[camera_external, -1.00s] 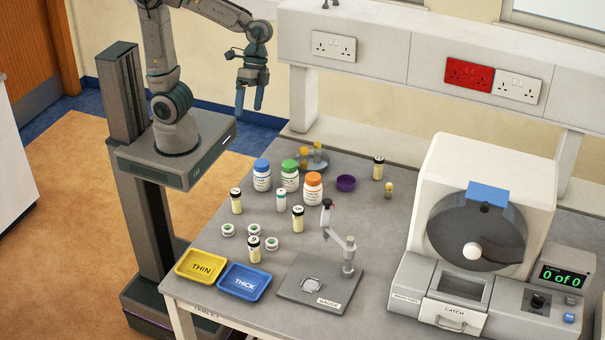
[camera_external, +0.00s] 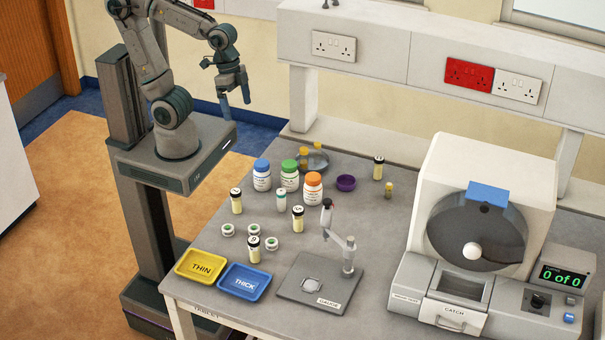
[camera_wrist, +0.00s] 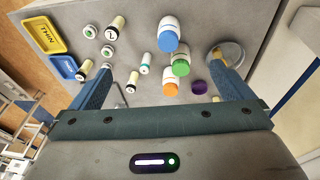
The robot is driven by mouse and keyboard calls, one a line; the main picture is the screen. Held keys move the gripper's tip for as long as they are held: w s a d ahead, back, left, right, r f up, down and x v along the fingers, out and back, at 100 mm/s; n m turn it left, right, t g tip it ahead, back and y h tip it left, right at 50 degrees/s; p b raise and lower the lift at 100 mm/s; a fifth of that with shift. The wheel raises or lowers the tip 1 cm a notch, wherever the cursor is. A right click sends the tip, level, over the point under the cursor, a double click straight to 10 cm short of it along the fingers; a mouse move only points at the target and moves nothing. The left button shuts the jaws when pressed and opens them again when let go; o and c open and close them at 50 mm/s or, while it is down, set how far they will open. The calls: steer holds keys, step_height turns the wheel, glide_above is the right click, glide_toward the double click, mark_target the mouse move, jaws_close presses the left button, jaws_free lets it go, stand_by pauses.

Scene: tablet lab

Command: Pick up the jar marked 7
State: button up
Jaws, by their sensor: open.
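Several slim cream jars with dark numbered lids stand on the bench. In the external view one is at the left (camera_external: 236,204), one mid-bench (camera_external: 298,221), one near the trays (camera_external: 254,252) and one at the back (camera_external: 378,170). Three also show in the wrist view, at the top (camera_wrist: 118,25), near the blue tray (camera_wrist: 84,71) and by the left finger (camera_wrist: 133,80). The lid numbers are too small to read surely, so I cannot tell which is 7. My gripper (camera_external: 235,106) is open and empty, high behind the bench's left side; its spread fingers show in the wrist view (camera_wrist: 160,72).
Yellow (camera_external: 181,270) and blue (camera_external: 233,291) trays lie in front. A gauge stand (camera_external: 345,301) and a large machine (camera_external: 420,264) are right.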

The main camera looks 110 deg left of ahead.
steer(key=f, duration=0.1)
steer(key=s, duration=0.1)
steer(key=f+t+y+b, duration=0.1)
steer(key=shift+s+a+f, duration=0.25)
steer(key=shift+f, duration=0.1)
steer(key=c, duration=1)
steer(key=shift+o, duration=0.2)
steer(key=n+g+b, duration=0.4)
steer(key=n, duration=1.6)
glide_above(237, 202)
steer(key=s+a, duration=0.1)
steer(key=a, duration=0.1)
steer(key=f, duration=0.9)
steer(key=shift+s+d, duration=0.15)
steer(key=shift+d, duration=0.1)
steer(key=shift+d+f, duration=0.1)
step_height(237, 202, down, 14)
steer(key=shift+r+b, duration=0.25)
steer(key=shift+b, duration=0.35)
